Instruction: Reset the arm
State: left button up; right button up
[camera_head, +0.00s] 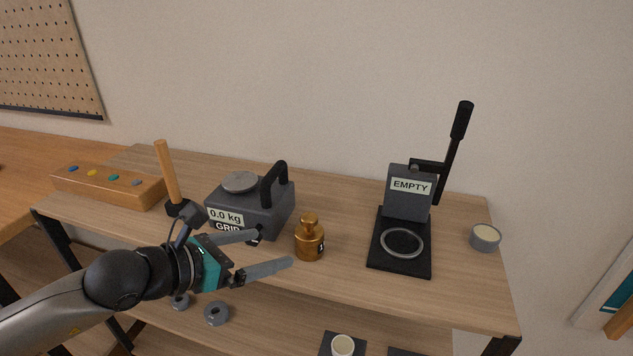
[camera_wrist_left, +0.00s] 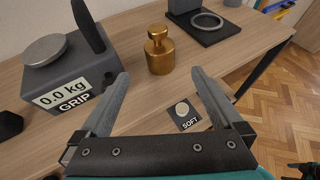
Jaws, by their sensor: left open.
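My left gripper (camera_head: 268,252) reaches in from the left over the front of the wooden table (camera_head: 345,225). Its jaws are open with nothing between them; in the left wrist view (camera_wrist_left: 160,95) the two fingers stand wide apart. A brass weight (camera_head: 309,240) stands upright on the table just beyond the fingertips, apart from them; it also shows in the left wrist view (camera_wrist_left: 159,52). A grey scale (camera_head: 262,208) marked "GRIP" and reading 0.0 kg stands left of the weight, partly behind my gripper. My right gripper is not seen in the head view.
A lever press (camera_head: 409,205) labelled "EMPTY" stands right of the weight. A small grey cup (camera_head: 485,238) is at the right edge. A mallet (camera_head: 168,175) and a wooden block with coloured buttons (camera_head: 108,187) are at left. A lower shelf (camera_head: 265,330) holds small items.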

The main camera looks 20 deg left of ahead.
pick_arm(q)
jog(key=s+d+r+n+t+h, duration=0.2)
jog(key=d+r+n+h, duration=0.1)
jog(key=d+r+h, duration=0.15)
notch_tip(320, 180, up, 6)
jog(key=a+n+t+y, duration=0.25)
jog(key=n+t, duration=0.35)
jog(key=n, duration=0.5)
jog(key=s+a+f+n+g+y, duration=0.1)
jog(key=a+f+n+g+y, duration=0.1)
jog(key=a+f+n+y, duration=0.6)
jog(key=s+a+f+n+g+y, duration=0.1)
jog(key=a+f+n+g+y, duration=0.15)
jog(key=n+y, duration=0.75)
jog(key=s+d+f+n+g+h, duration=0.4)
jog(key=s+d+f+g+h, duration=0.15)
jog(key=s+f, duration=0.3)
jog(key=s+d+f+n+g+h, duration=0.4)
jog(key=s+d+f+g+h, duration=0.15)
jog(key=s+d+f, duration=0.35)
notch_tip(320, 180, down, 22)
jog(key=a+g+y, duration=0.1)
jog(key=a+g, duration=0.1)
jog(key=s+a+f+g, duration=0.1)
jog(key=s+a+f, duration=0.1)
jog(key=s+f, duration=1.1)
jog(key=shift+s+a+f+m, duration=0.3)
jog(key=shift+s, duration=0.8)
